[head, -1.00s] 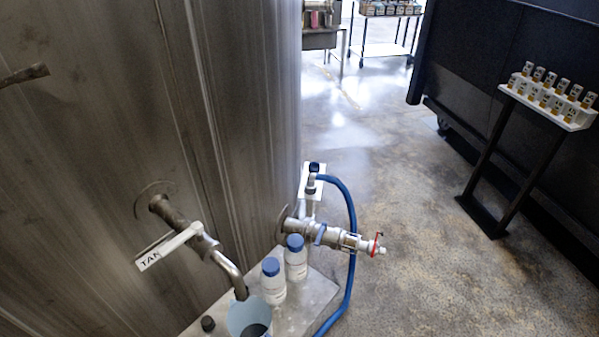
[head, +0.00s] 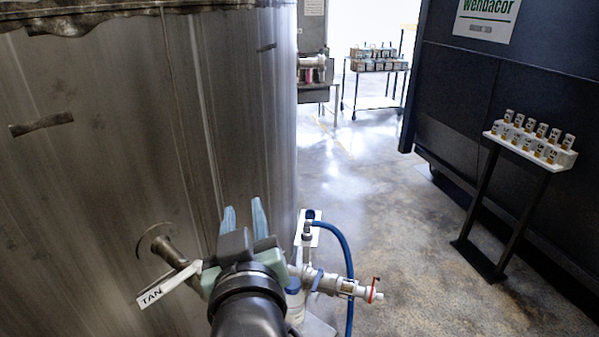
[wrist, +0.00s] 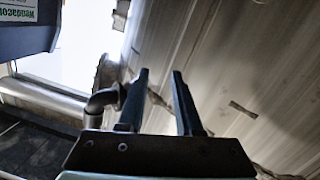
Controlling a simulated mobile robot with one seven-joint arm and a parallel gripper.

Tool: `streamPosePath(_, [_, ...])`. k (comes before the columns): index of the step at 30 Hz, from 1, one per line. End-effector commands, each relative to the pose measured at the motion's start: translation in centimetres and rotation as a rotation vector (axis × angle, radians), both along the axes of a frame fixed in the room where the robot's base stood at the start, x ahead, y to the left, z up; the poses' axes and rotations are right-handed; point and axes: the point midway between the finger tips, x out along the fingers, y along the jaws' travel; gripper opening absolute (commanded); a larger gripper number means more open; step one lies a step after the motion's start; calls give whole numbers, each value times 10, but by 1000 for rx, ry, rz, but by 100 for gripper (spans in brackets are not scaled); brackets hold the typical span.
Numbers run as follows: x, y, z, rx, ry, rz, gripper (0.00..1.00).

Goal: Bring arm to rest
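My gripper (head: 244,212) is raised in front of the steel tank (head: 100,110), at the lower middle of the head view. Its two fingers point up and stand apart with nothing between them. In the wrist view the gripper (wrist: 158,75) also shows an empty gap between its fingers, with the tank wall (wrist: 240,75) behind. My arm covers the tank tap's spout and most of the bottles below it.
The tap's white "TAN" tag (head: 152,296) is left of my gripper. A valve (head: 335,284) with a blue hose (head: 345,255) is to its right. A vial rack (head: 530,142) on a stand is at right. The floor between is clear.

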Motion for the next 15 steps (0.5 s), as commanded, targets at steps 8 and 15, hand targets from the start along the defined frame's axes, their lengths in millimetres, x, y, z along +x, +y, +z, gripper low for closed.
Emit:
streamPosePath(8, [-51, -50, 200, 210, -550, -91, 34])
streamPosePath(15, [-111, -71, 282, 302, -835, -90, 34])
